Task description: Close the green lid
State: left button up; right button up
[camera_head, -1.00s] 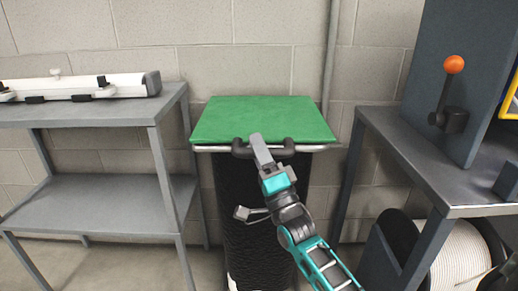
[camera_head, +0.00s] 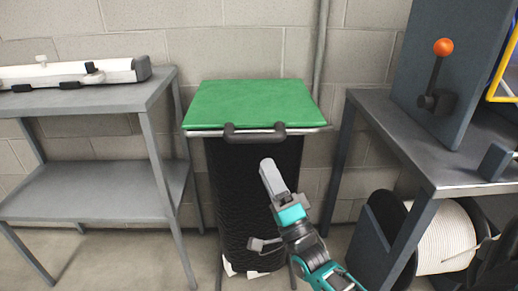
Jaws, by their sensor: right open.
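The green lid (camera_head: 252,103) lies flat on top of a black bin (camera_head: 232,190) against the block wall. A dark handle (camera_head: 254,133) runs along the lid's front edge, on a metal rim. My right gripper (camera_head: 262,208) is open in front of the bin, below the handle and apart from it. One finger points up toward the handle and the other is lower left. Nothing shows between the fingers. My left gripper is out of view.
A grey metal shelf (camera_head: 85,190) stands left of the bin with a white device (camera_head: 70,73) on top. At right, a grey table (camera_head: 425,150) bears a panel with an orange-knobbed lever (camera_head: 443,48). A cable reel (camera_head: 447,238) sits below it.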

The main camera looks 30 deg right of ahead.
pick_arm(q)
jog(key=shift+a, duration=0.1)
pick_arm(e)
jog(key=shift+v, duration=1.4)
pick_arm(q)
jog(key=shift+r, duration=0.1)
pick_arm(e)
jog(key=shift+y, duration=0.3)
jog(key=s+a+f+n+g+y, duration=0.2)
jog(key=s+a+f+n+g, duration=0.2)
jog(key=a+f+n+g, duration=0.4)
jog(key=s+a+f+n+g+y, duration=0.2)
jog(key=s+a+f+n+g, duration=0.35)
jog(key=a+f+n, duration=0.3)
pick_arm(q)
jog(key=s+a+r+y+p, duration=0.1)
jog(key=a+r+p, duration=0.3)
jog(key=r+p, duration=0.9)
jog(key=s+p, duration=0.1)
jog(key=p, duration=0.6)
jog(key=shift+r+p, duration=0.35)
pick_arm(e)
jog(key=s+d+r+g+h, duration=0.1)
jog(key=d+r, duration=0.3)
jog(key=r, duration=1)
jog(key=shift+s+n, duration=0.25)
jog(key=shift+n, duration=0.2)
